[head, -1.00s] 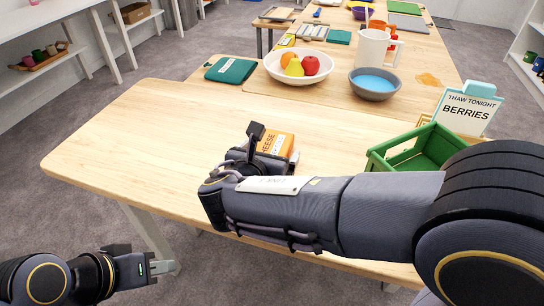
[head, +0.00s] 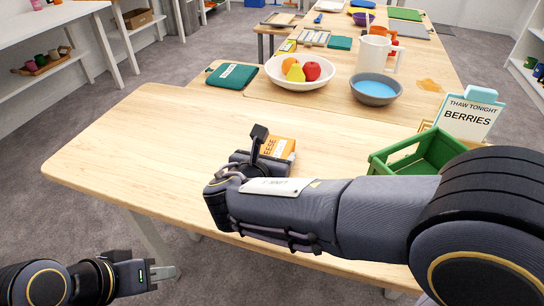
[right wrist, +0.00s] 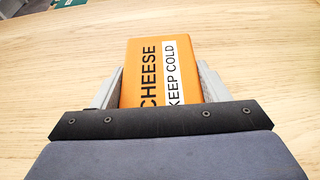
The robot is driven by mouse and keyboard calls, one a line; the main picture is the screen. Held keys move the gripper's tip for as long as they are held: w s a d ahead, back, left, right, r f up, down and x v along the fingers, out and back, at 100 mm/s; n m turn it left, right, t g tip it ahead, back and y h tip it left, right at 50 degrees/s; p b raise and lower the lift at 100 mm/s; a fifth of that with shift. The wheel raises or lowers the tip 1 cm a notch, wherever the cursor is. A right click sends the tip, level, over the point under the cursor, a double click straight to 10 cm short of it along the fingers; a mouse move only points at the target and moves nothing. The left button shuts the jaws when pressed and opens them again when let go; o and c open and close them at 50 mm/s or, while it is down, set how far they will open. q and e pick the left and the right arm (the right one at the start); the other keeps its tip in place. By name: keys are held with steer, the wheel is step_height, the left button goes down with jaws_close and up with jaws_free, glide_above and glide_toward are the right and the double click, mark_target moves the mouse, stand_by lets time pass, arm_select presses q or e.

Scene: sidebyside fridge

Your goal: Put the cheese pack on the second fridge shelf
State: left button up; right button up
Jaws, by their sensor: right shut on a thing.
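The cheese pack (right wrist: 160,72) is an orange block with black "CHEESE" lettering and a white "KEEP COLD" label. In the right wrist view it sits between the two grey fingers of my right gripper (right wrist: 160,88), which is shut on it. In the head view the pack (head: 280,147) shows behind my right wrist, at the wooden table top; my arm hides part of it, and I cannot tell whether it touches the table. My left gripper (head: 165,272) is at the lower left, beside the table and over the floor; its finger gap is not clear. No fridge or shelf of it is in view.
A green crate (head: 390,166) and a "BERRIES" sign (head: 468,118) stand right of the pack. Farther back are a white fruit bowl (head: 275,77), a grey bowl of blue liquid (head: 375,101), a white pitcher (head: 377,53) and a teal folded cloth (head: 231,77). The table's left part is clear.

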mark_target(271, 154)
step_height(271, 154, up, 3)
steer(key=shift+r+p, duration=0.2)
steer(key=shift+p, duration=0.7)
steer(key=s+a+r, duration=0.1)
steer(key=r, duration=0.1)
steer(key=s+r+p, duration=0.1)
steer(key=s+a+r+p, duration=0.1)
steer(key=r, duration=0.1)
steer(key=shift+s+a+r, duration=0.3)
steer(key=shift+s, duration=0.05)
steer(key=a+p+v, duration=0.2)
steer(key=v, duration=0.8)
steer(key=shift+w+a, duration=0.15)
steer(key=shift+w, duration=0.25)
steer(key=shift+r, duration=0.1)
